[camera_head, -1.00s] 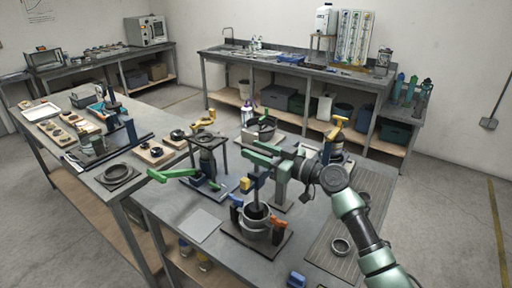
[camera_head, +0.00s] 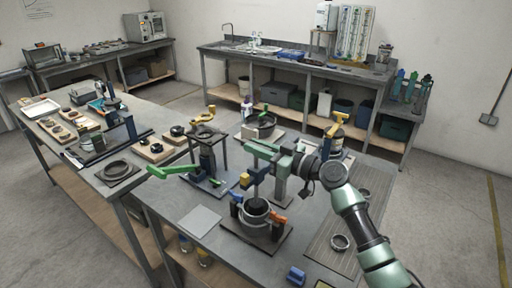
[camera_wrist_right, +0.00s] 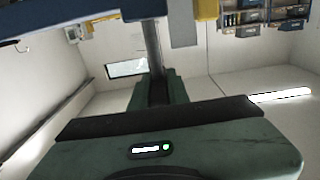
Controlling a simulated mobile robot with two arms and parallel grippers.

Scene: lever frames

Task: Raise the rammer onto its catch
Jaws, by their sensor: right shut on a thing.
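The rammer (camera_head: 257,188) stands upright on a thin grey rod over a round metal mould (camera_head: 256,219). Its dark foot is in or just over the mould's mouth; how deep I cannot tell. My right gripper (camera_head: 265,172) is shut on the rammer's dark blue upper part, above the mould. The hold itself is small and partly hidden by my wrist. The right wrist view shows the grey rod (camera_wrist_right: 153,45) upright and a yellow block (camera_wrist_right: 207,9). My left gripper is out of view.
The mould has orange and blue clamps on a dark base plate (camera_head: 240,234). A stand with a green lever (camera_head: 168,171) is to its left. A grey plate (camera_head: 199,220) lies flat at left.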

